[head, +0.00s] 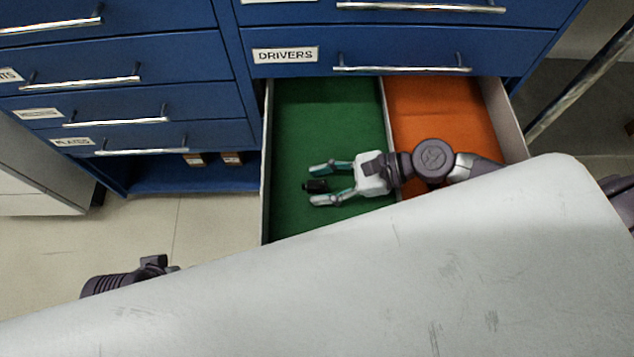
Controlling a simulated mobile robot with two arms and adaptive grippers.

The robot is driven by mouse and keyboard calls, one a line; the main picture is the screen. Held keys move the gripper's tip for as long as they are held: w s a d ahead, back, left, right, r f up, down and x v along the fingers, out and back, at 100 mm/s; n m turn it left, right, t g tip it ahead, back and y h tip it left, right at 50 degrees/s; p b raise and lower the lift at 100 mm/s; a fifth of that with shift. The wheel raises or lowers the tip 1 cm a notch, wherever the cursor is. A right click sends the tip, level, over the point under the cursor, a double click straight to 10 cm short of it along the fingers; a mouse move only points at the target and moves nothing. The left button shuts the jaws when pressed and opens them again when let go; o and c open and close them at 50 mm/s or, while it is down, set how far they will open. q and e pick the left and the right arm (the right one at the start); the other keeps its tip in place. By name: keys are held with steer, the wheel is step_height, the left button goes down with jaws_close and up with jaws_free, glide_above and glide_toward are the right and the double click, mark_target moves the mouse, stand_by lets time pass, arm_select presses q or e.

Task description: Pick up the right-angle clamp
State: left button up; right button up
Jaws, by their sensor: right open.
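A small black object (314,186), which looks like the right-angle clamp, lies on the green floor of the left compartment of an open drawer (264,170). It is too small to make out its shape fully. My right gripper (318,185) is open and points left over the green compartment. Its two fingertips are on either side of the black object, one above it and one below it in the picture. I cannot tell whether the fingers touch it. My left gripper is not clearly in view.
The drawer's right compartment (440,105) is orange and empty apart from my arm over it. A divider (385,105) separates the two. Closed blue drawers (400,45) stand behind. A large pale surface (400,280) fills the foreground and hides the drawer's near part.

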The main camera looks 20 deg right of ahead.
jaws_close()
steer(key=shift+r, duration=0.1)
